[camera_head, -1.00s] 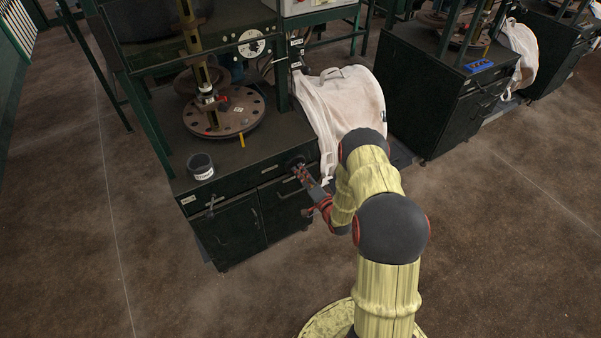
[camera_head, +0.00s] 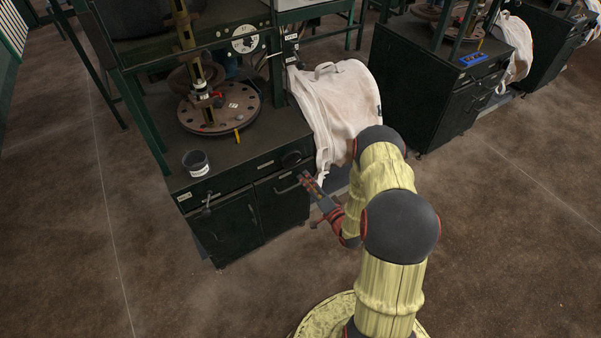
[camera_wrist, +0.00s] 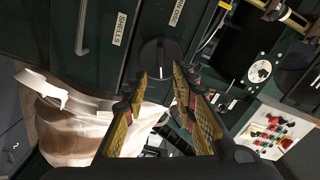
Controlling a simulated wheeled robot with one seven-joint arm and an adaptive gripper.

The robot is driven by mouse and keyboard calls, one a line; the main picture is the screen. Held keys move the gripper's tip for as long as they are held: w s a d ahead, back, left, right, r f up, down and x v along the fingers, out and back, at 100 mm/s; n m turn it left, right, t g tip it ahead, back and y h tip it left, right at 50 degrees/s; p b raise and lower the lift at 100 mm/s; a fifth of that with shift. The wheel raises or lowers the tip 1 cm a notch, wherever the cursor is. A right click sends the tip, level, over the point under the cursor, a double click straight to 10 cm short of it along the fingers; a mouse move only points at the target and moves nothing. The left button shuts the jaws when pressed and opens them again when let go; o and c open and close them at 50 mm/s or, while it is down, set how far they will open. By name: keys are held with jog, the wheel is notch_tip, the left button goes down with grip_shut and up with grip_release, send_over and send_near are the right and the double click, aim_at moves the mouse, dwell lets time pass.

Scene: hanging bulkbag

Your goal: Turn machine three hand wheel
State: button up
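A dark round hand wheel (camera_head: 291,158) sits at the upper right of the near cabinet's front, under the worktop edge. In the wrist view it is a black disc (camera_wrist: 160,58) with a pale line on it, just beyond the fingertips. My gripper (camera_head: 306,178) is right of and below the wheel in the head view, apart from it. In the wrist view my gripper (camera_wrist: 160,82) is open and empty, its fingers spread on either side below the wheel. No machine number is readable.
A white bulk bag (camera_head: 340,105) hangs right of the cabinet, close to my arm. A crank handle (camera_head: 207,204) projects at the front left. A dark cup (camera_head: 196,163) and a round plate (camera_head: 220,108) are on the worktop. The floor in front is clear.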

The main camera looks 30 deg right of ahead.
jog(key=shift+s+d, duration=0.1)
jog(key=shift+s, duration=1.9)
